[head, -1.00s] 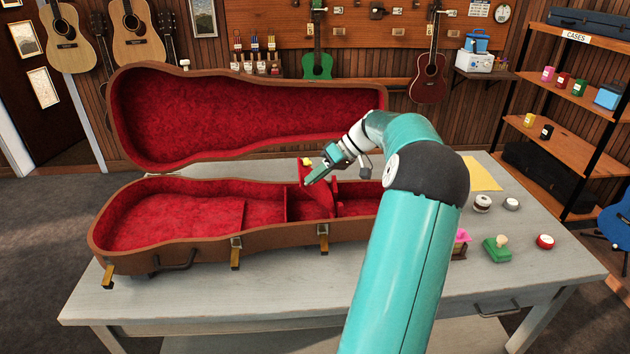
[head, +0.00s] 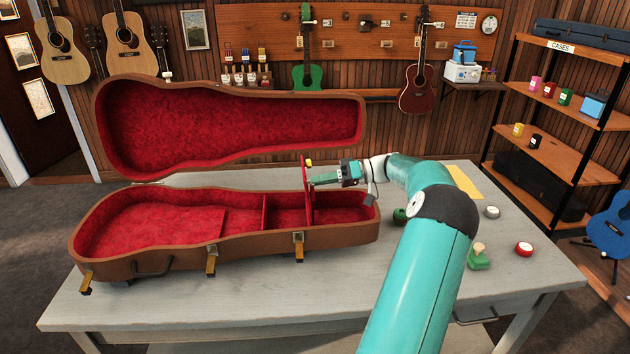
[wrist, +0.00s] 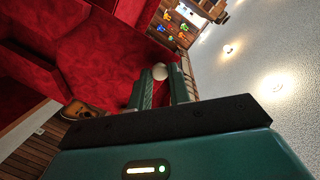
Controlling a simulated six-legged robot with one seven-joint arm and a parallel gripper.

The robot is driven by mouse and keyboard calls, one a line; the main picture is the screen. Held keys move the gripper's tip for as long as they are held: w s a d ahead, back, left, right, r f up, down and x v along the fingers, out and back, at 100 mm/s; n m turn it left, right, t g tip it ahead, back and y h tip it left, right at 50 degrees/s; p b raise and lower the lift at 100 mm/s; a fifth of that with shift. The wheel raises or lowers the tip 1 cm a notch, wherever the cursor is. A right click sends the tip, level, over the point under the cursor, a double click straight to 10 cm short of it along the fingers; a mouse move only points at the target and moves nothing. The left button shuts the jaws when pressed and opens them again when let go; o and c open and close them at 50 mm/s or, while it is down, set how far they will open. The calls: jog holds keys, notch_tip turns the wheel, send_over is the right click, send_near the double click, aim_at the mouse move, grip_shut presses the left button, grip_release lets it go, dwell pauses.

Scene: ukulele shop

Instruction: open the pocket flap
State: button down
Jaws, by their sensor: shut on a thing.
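The brown guitar case (head: 140,268) lies open on the workbench, its lid up and its inside lined in red. The red pocket flap (head: 305,172) stands about upright over the compartment at the right end of the case, seen nearly edge-on. A yellow knob (head: 309,162) shows near its top. My gripper (head: 311,181) comes in from the right and is shut at the flap, just below the knob. In the wrist view the red flap (wrist: 105,58) fills the upper middle and a pale round knob (wrist: 160,72) shows at my fingertips. The exact grip is partly hidden.
The front strip of the bench is mostly clear. The raised lid (head: 230,130) stands behind the flap.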

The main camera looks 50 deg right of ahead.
jog(key=shift+s+d+f+t+y, duration=0.35)
jog(key=shift+s+d+t+y, duration=0.25)
jog(key=shift+s+d+t, duration=0.15)
jog(key=shift+s, duration=0.1)
jog(key=c, duration=1.3)
grip_release()
jog(key=shift+a, duration=0.1)
jog(key=v, duration=1.4)
jog(key=shift+f, duration=0.1)
